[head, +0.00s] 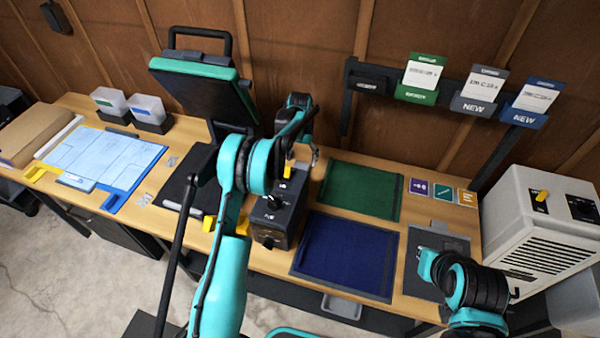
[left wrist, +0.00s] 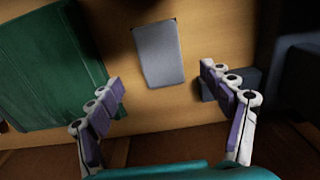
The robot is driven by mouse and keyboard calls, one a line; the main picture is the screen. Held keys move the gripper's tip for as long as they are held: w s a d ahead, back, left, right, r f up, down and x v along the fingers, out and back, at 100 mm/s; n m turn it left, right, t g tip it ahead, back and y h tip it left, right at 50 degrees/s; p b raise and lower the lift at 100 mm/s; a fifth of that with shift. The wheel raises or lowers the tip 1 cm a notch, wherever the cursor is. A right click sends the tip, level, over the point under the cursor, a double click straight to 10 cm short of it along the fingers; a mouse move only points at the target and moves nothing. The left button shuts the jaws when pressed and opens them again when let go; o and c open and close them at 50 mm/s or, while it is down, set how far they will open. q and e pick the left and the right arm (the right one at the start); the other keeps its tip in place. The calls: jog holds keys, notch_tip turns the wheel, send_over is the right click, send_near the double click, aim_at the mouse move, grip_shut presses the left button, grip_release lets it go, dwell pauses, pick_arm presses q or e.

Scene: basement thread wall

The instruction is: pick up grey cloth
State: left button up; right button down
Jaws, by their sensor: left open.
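A small light grey flat rectangle (left wrist: 158,53), which looks like the grey cloth, lies on the wooden bench in the left wrist view. It lies beyond and between the fingertips of my left gripper (left wrist: 163,78), apart from them. My left gripper is open and empty. In the head view my left gripper (head: 302,160) is over the bench behind the dark box, partly hidden by my arm. I cannot make out the small grey rectangle in the head view, where the box and arm block that area.
A green mat (head: 361,190) lies right of the dark box (head: 277,212). A blue mat (head: 345,255) lies in front, and a dark grey mat (head: 436,240) lies right, partly behind my right arm. A white machine (head: 535,225) stands far right. A tilted screen (head: 205,85) stands left.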

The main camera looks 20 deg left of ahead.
aim_at(300, 167)
pick_arm(q)
notch_tip(300, 167, down, 5)
jog(key=shift+s+f+b, duration=0.1)
jog(key=shift+f+b, duration=0.1)
jog(key=shift+b, duration=0.5)
jog(key=shift+r, duration=0.1)
jog(key=c, duration=1.1)
